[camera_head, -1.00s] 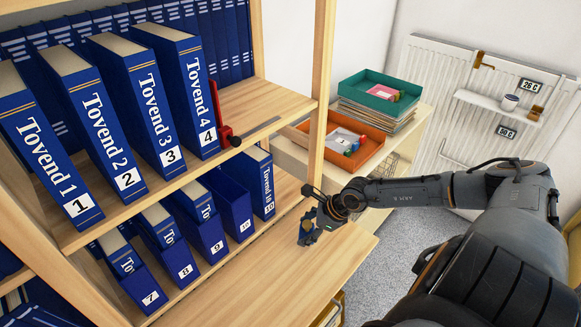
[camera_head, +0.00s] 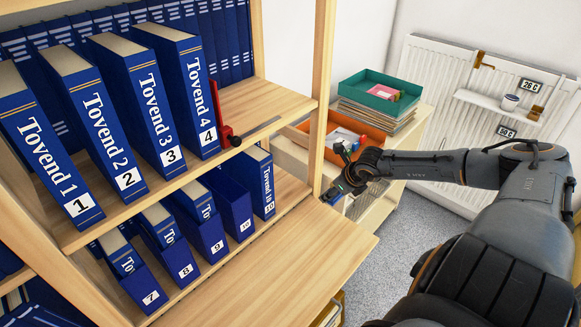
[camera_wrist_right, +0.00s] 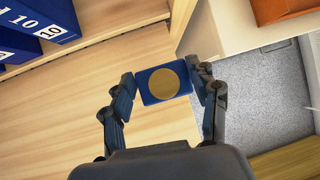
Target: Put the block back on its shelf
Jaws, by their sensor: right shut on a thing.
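The block (camera_wrist_right: 163,84) is blue with a round gold disc on the face I see in the right wrist view. My right gripper (camera_wrist_right: 165,80) is shut on it, one finger at each side. In the head view the blue block (camera_head: 331,194) shows small below my right gripper (camera_head: 342,182), in the air just right of the bookcase upright. The bookcase (camera_head: 262,112) holds blue Tovend volumes 1 to 4 on its upper shelf and 7 to 10 on the lower one. My left gripper is not in view.
A red bookend (camera_head: 226,124) stands beside volume 4. A bare wooden ledge (camera_head: 300,245) lies in front of the lower books. An orange tray (camera_head: 366,135) and a green tray (camera_head: 377,90) are on the side cabinet. A small white shelf (camera_head: 490,101) hangs on the radiator (camera_head: 425,75).

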